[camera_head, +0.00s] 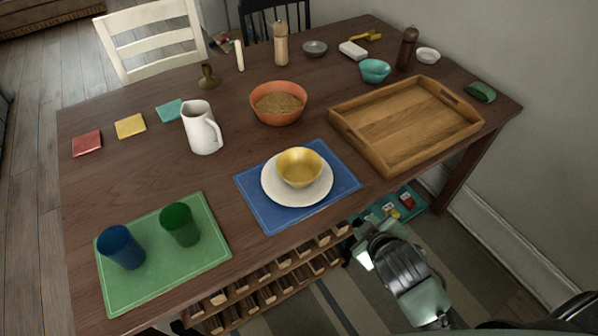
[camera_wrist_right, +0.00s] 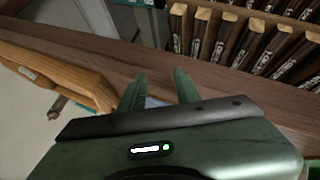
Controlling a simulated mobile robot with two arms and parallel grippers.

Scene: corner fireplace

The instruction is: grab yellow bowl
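The yellow bowl (camera_head: 300,167) sits upright on a cream plate (camera_head: 280,192), which lies on a blue placemat (camera_head: 258,203) near the table's front edge. My right gripper (camera_head: 362,225) is in front of the table, to the lower right of the bowl and apart from it. In the right wrist view its two green fingers (camera_wrist_right: 160,92) are spread apart with nothing seen between them. The bowl cannot be made out in the wrist view. My left gripper is not in view.
A wooden tray (camera_head: 380,158) stands right of the blue mat. An orange bowl (camera_head: 279,116) and a white pitcher (camera_head: 203,137) stand behind it. A green cup (camera_head: 180,224) and blue cup (camera_head: 121,247) stand at the left. A rack of dark bottles (camera_wrist_right: 225,38) is below the tabletop.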

